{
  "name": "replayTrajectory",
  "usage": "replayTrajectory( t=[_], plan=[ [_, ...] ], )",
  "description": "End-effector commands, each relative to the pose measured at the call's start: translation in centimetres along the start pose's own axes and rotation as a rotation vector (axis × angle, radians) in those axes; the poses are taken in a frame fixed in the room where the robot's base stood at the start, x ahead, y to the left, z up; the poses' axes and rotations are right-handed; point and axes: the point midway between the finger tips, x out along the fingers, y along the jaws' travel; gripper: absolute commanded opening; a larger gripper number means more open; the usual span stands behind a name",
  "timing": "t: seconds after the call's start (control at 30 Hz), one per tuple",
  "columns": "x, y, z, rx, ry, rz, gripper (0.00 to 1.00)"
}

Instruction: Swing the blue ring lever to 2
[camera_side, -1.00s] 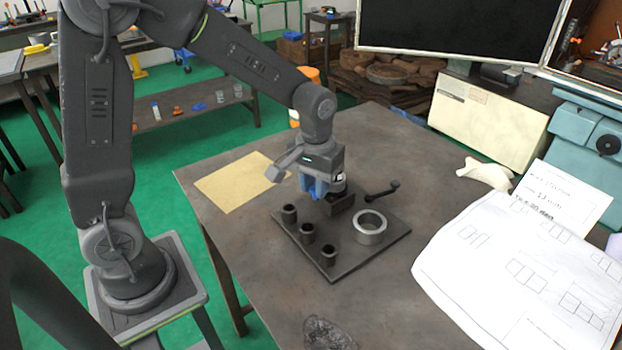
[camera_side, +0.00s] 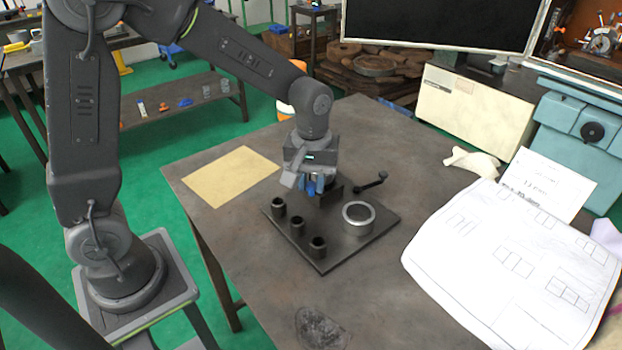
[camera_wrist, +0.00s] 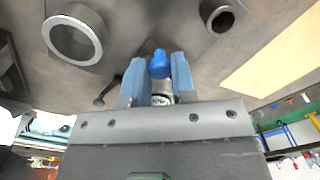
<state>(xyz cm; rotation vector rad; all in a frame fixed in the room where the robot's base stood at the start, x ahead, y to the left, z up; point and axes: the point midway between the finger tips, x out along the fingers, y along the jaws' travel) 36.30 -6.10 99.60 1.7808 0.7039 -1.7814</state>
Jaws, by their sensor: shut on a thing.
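The blue ring lever (camera_wrist: 159,64) shows as a blue knob between the blue fingers of my gripper (camera_wrist: 155,75) in the wrist view. My gripper is shut on it. In the side view my gripper (camera_side: 314,188) is low over the back of the dark fixture plate (camera_side: 335,255), in front of a dark block (camera_side: 334,190). The lever is mostly hidden by the fingers in the side view. I cannot read any number marks.
A dark crank handle (camera_side: 372,184) stands behind the ring. Yellow paper (camera_side: 232,177) lies left; white sheets (camera_side: 515,265) lie right. The front table is mostly clear.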

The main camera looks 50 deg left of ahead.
Motion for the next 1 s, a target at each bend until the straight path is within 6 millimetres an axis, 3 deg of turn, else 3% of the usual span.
replayTrajectory(
  t=[0.13, 0.17, 0.4, 0.77, 1.0],
  plan=[
    [0.0, 0.0, 0.0, 0.002, -0.001, 0.000, 0.00],
    [0.0, 0.0, 0.0, 0.002, -0.001, 0.000, 0.27],
    [0.0, 0.0, 0.0, 0.002, 0.000, 0.000, 0.50],
    [-0.8, 0.0, -0.1, 0.002, 0.002, 0.002, 0.50],
    [-5.4, 0.1, -0.1, 0.002, 0.005, 0.005, 0.50]
  ],
)
